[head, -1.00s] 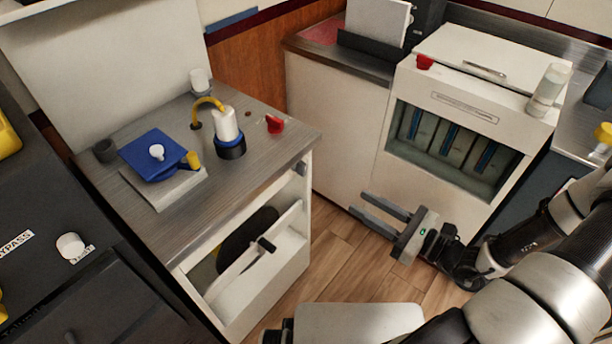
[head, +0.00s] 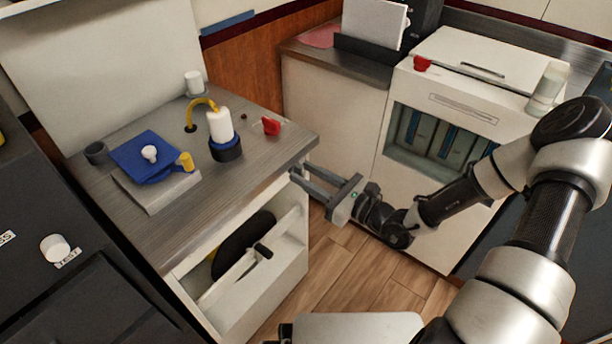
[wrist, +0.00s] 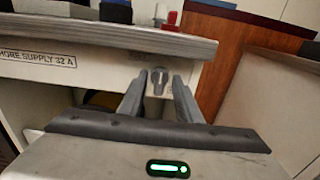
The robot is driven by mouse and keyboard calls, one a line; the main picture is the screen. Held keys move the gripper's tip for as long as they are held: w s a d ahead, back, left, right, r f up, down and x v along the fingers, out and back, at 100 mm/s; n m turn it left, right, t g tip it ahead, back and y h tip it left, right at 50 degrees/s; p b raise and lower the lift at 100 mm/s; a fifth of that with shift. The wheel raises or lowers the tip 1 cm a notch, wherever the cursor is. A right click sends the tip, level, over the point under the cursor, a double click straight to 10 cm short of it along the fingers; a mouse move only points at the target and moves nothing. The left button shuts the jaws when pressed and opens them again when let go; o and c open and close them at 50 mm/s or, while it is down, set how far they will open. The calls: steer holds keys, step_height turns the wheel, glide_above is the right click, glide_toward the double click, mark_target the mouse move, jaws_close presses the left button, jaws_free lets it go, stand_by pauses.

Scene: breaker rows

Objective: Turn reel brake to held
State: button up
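A small grey knob (wrist: 158,79) is on the cabinet's pale front panel, just under the worktop edge. Its label is too blurred to read, so I cannot tell for sure that it is the reel brake. My gripper (head: 300,173) is open and empty, its fingers pointing at this panel in the head view. In the wrist view the knob appears between my two fingertips (wrist: 159,84); whether they reach around it or stop short I cannot tell. A dark reel (head: 243,243) sits in the cabinet's lower opening, partly hidden by a pale front board.
The worktop (head: 215,205) above holds a blue-topped block (head: 145,155), a white-and-blue plug with a yellow cable (head: 222,130) and a red knob (head: 271,126). A white unit (head: 440,150) stands at right. Wooden floor (head: 345,275) lies clear between.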

steer(key=shift+w+a, duration=0.2)
steer(key=shift+a, duration=0.05)
jaws_close()
